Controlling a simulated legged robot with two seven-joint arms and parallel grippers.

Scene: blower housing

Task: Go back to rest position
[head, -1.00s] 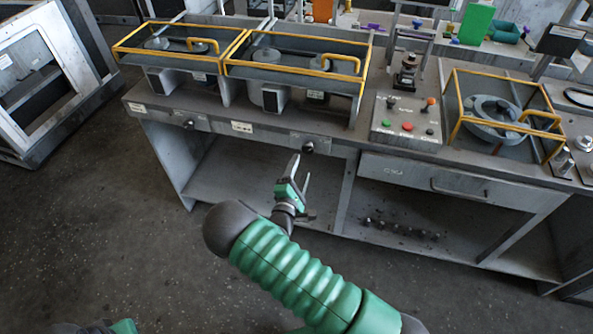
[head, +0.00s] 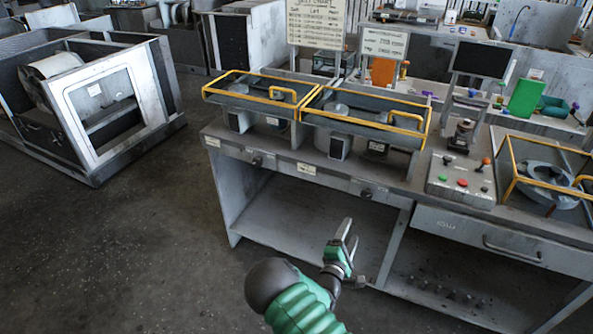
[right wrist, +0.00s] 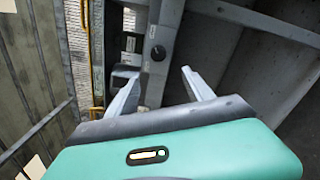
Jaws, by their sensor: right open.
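My right gripper (head: 348,242) is in front of the workbench (head: 307,174), below the edge of its top and before the open lower shelf. It is open and empty, with its fingers pointing up and away. In the right wrist view its two fingers (right wrist: 163,95) stand well apart with nothing between them. A dark round knob (right wrist: 158,53) on the bench front shows beyond the fingers. My left gripper is not in view.
Two yellow-framed guards (head: 251,88) and a button panel (head: 462,182) sit on the bench top. A drawer (head: 500,240) is at the right. A grey metal housing (head: 92,95) stands on the floor at the left. The floor (head: 130,240) between is clear.

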